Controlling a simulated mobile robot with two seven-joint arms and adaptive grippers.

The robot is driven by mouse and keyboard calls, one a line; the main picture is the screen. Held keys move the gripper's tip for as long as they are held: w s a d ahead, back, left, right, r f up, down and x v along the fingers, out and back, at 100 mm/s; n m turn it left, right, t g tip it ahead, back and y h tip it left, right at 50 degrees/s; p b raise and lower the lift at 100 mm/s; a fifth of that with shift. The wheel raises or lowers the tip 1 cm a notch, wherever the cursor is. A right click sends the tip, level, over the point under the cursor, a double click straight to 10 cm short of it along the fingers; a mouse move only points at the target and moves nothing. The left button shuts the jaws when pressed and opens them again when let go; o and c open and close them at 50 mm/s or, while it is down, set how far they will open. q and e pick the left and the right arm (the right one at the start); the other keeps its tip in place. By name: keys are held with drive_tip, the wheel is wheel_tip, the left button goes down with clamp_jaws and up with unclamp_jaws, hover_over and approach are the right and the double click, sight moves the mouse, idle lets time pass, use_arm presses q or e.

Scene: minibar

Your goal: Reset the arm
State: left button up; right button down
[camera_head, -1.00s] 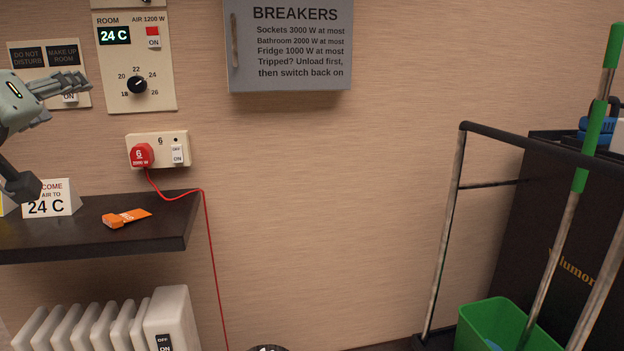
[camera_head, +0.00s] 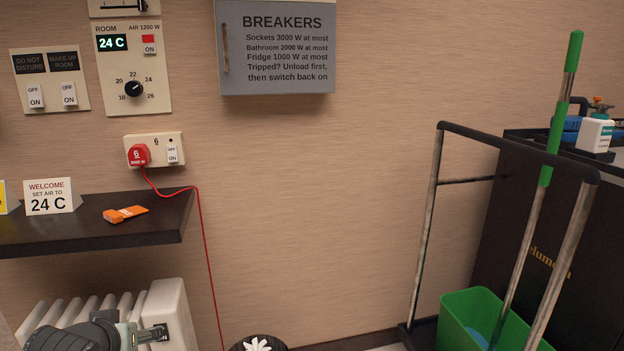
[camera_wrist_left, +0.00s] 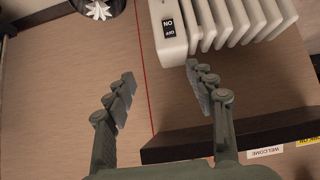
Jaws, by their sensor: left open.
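My left gripper (camera_head: 145,335) is at the lower left in the head view, in front of the white radiator (camera_head: 168,310). In the left wrist view its two fingers (camera_wrist_left: 160,75) are spread apart with nothing between them. The radiator's ON/OFF switch (camera_wrist_left: 168,28) shows beyond the fingertips there. My right gripper is not in view.
A dark shelf (camera_head: 90,238) juts out above the radiator, holding a welcome card (camera_head: 49,197) and an orange tag (camera_head: 125,214). A red plug (camera_head: 139,155) sits in the wall socket, its cord hanging down. A cart with a green bucket (camera_head: 458,312) stands right.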

use_arm(q)
drive_tip(key=s+d+f+m+g, duration=0.2)
drive_tip(key=s+f+g, duration=0.1)
drive_tip(key=s+f, duration=0.8)
drive_tip(key=s+d+f+m+g, duration=0.2)
drive_tip(key=s+d+f+g, duration=0.1)
drive_tip(key=s+f, duration=0.8)
wheel_tip(320, 180, down, 3)
drive_tip(key=shift+d+f+h+p, duration=0.2)
drive_tip(key=shift+d+h+p, duration=0.15)
drive_tip(key=shift+h+p, duration=0.05)
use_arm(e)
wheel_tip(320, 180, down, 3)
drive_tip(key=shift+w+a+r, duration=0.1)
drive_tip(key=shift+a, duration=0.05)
use_arm(q)
drive_tip(key=shift+s, duration=0.1)
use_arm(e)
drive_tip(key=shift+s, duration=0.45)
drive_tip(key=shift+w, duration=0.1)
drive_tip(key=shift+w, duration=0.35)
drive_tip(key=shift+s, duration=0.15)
